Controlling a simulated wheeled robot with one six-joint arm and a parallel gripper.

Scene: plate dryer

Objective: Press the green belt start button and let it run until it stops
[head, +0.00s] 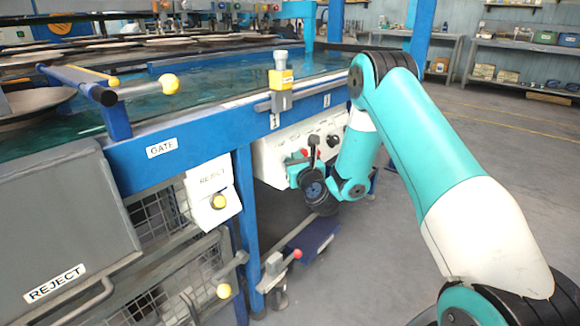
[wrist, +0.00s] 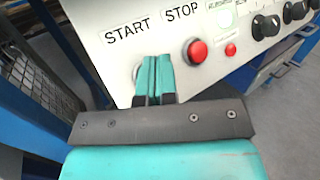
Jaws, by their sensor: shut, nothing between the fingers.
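The white control panel (wrist: 110,50) carries the labels START and STOP. The red stop button (wrist: 195,52) is in clear view under STOP. Under START, my gripper's fingers (wrist: 154,68) are shut together with nothing between them, their tips at the panel face. The green start button is hidden behind them; only a pale rim edge shows beside the fingertips. I cannot tell whether they touch or press it. In the head view my gripper (head: 293,161) is at the panel front, and the belt (head: 215,75) lies above, behind the blue frame.
Black knobs (wrist: 266,25) and a small red light (wrist: 231,49) are on the panel to the right. A red-knobbed lever (head: 296,254) is below. Open floor (head: 470,130) is at right.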

